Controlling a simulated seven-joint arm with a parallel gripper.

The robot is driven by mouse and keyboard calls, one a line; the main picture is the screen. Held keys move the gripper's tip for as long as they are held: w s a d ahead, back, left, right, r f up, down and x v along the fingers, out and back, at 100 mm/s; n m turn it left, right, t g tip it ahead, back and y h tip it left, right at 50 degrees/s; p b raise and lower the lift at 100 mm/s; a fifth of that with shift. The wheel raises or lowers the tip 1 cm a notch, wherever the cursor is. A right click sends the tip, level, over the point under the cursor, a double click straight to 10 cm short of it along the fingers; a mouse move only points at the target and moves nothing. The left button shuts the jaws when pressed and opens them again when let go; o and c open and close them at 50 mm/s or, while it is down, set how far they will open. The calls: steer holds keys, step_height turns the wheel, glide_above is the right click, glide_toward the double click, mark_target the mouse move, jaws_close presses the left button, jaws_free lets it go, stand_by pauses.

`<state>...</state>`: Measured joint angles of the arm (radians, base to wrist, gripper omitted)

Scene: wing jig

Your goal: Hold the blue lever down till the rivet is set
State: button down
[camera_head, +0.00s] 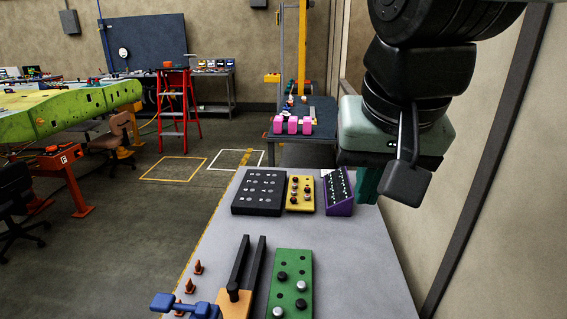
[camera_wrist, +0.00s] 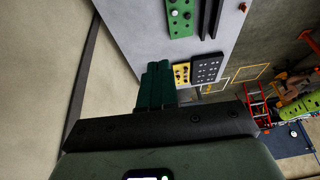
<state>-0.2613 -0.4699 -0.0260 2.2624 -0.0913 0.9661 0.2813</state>
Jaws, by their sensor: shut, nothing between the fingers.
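The blue lever (camera_head: 186,306) shows at the bottom edge of the head view, at the near left of the grey table; it is partly cut off. I cannot make out the rivet. My gripper (camera_head: 367,186) hangs above the right side of the table, beyond and to the right of the lever, well apart from it. Its green fingers (camera_wrist: 157,84) are together and empty in the wrist view. The lever does not show in the wrist view.
A green board with knobs (camera_head: 291,284) lies right of the bars. A black panel (camera_head: 259,191), a yellow block (camera_head: 300,193) and a purple block (camera_head: 338,191) stand farther back. Small orange cones (camera_head: 198,267) line the left edge. The table's middle is clear.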

steer(key=w+a+g, duration=0.1)
steer(key=w+a, duration=0.7)
steer(key=a, duration=0.5)
steer(key=g, duration=0.3)
glide_above(160, 300)
step_height(160, 300, down, 6)
steer(key=shift+f, duration=0.15)
step_height(160, 300, down, 14)
steer(key=shift+f, duration=0.1)
